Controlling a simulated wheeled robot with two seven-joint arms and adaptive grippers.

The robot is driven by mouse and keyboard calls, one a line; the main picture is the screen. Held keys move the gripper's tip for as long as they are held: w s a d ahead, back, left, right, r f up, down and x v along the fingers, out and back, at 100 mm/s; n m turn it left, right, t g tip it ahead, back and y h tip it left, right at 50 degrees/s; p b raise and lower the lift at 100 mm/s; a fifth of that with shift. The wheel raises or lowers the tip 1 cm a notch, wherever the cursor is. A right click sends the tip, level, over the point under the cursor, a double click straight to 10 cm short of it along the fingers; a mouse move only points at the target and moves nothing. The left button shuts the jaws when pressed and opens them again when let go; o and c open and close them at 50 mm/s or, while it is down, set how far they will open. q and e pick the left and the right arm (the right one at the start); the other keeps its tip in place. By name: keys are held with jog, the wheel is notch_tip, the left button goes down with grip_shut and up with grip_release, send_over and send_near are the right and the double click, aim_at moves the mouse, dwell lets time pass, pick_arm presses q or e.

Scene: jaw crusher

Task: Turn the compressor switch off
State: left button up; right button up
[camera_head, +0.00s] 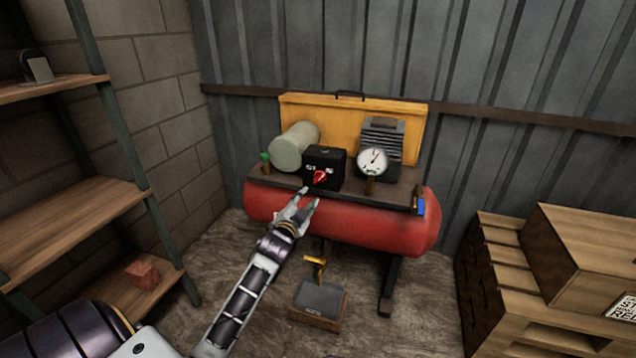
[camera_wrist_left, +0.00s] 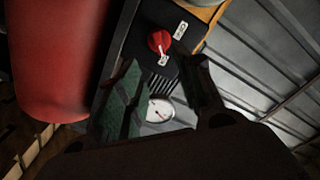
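The compressor has a red tank (camera_head: 345,222) and a black switch box (camera_head: 325,165) on its top deck. A red rotary knob (camera_head: 320,177) sits on the front of the box, between two small white labels. In the left wrist view the red knob (camera_wrist_left: 159,42) shows on the black box (camera_wrist_left: 150,60), with a pale pointer mark toward one label. My left gripper (camera_head: 307,200) is just below and in front of the box, with its fingers apart and nothing between them. In the left wrist view its two fingers (camera_wrist_left: 165,95) are spread, with the knob beyond them. My right gripper is not in view.
A pressure gauge (camera_head: 373,161) stands right of the box and a pale cylinder (camera_head: 294,147) left of it. A yellow panel (camera_head: 300,113) is behind. A shelf rack (camera_head: 75,215) is at left, and wooden crates (camera_head: 585,255) are at right. A grey pedal-like block (camera_head: 320,298) lies below.

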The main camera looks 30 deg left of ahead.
aim_at(319, 180)
pick_arm(q)
jog(key=b+x, duration=0.2)
jog(key=x, duration=0.6)
jog(key=shift+w, duration=0.2)
jog(key=shift+b+x, duration=0.4)
jog(key=shift+x, duration=0.55)
jog(key=shift+b+x, duration=0.3)
jog(key=shift+x, duration=0.75)
jog(key=shift+w, duration=0.25)
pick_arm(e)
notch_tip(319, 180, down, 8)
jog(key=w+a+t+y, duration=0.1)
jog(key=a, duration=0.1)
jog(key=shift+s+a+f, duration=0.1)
pick_arm(q)
jog(key=shift+c, duration=0.3)
